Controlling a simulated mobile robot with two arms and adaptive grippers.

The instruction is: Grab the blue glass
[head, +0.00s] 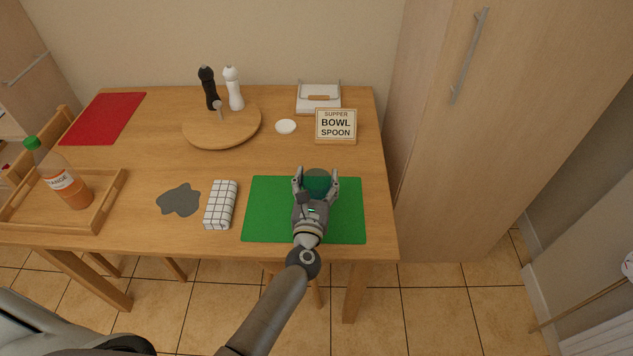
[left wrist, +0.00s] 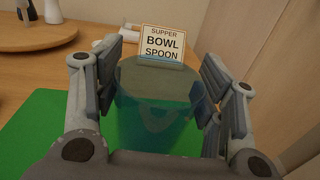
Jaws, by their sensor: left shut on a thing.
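The blue glass (head: 317,181) looks teal over the green mat (head: 262,208) at the front right of the table. In the left wrist view the see-through glass (left wrist: 155,118) stands between the fingers. My left gripper (head: 316,178) is shut on it, with a finger on each side; the same gripper shows close up in the left wrist view (left wrist: 158,95). The lower part of the glass is hidden by the gripper in the head view. I cannot tell whether its base touches the mat. My right gripper is not in view.
A sign reading "SUPPER BOWL SPOON" (head: 336,124) stands behind the mat. A checkered cloth (head: 221,205) and a grey patch (head: 179,200) lie left of it. A tray (head: 104,203) with an orange bottle (head: 65,182) is at far left. A round board (head: 238,129) holds two mills.

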